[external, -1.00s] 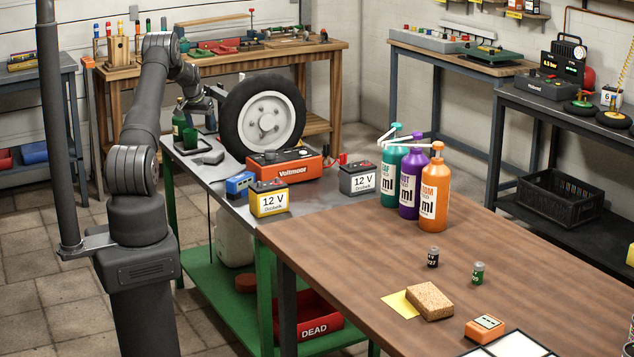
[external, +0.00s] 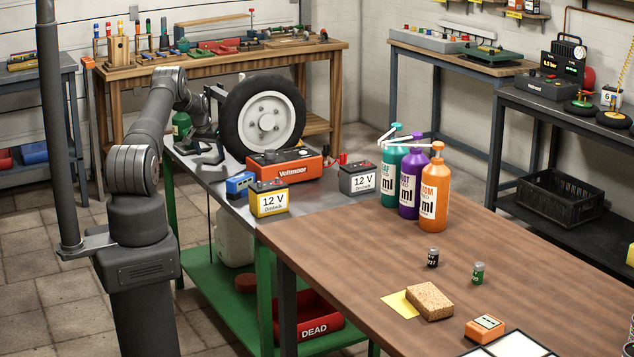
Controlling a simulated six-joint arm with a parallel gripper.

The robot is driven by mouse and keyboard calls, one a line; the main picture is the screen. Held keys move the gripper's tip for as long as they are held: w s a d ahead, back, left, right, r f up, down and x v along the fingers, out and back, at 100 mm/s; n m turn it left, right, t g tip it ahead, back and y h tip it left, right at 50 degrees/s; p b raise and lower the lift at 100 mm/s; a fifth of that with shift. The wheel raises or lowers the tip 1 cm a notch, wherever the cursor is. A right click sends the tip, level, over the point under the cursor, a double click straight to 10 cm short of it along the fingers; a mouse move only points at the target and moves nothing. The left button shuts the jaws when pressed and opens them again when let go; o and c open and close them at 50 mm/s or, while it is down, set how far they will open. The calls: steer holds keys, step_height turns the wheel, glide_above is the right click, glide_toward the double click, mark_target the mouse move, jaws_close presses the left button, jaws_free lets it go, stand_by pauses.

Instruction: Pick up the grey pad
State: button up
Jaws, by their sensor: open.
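My gripper (external: 206,151) is open and low over the far left part of the grey metal bench (external: 215,181), left of the tire. Its dark fingers come down at the spot where the grey pad lay. I cannot clearly tell the pad apart from the fingers in this small, dark area. Whether the fingers touch the pad cannot be seen.
The tire (external: 263,118) stands close right of my gripper, and a green bottle (external: 182,127) close to its left. A blue box (external: 240,184), a yellow battery (external: 269,199) and the red Voltmoor unit (external: 284,166) stand nearer the camera.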

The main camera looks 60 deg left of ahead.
steer(key=shift+x, duration=0.75)
steer(key=c, duration=1)
steer(key=shift+c, duration=0.2)
steer(key=shift+r, duration=0.1)
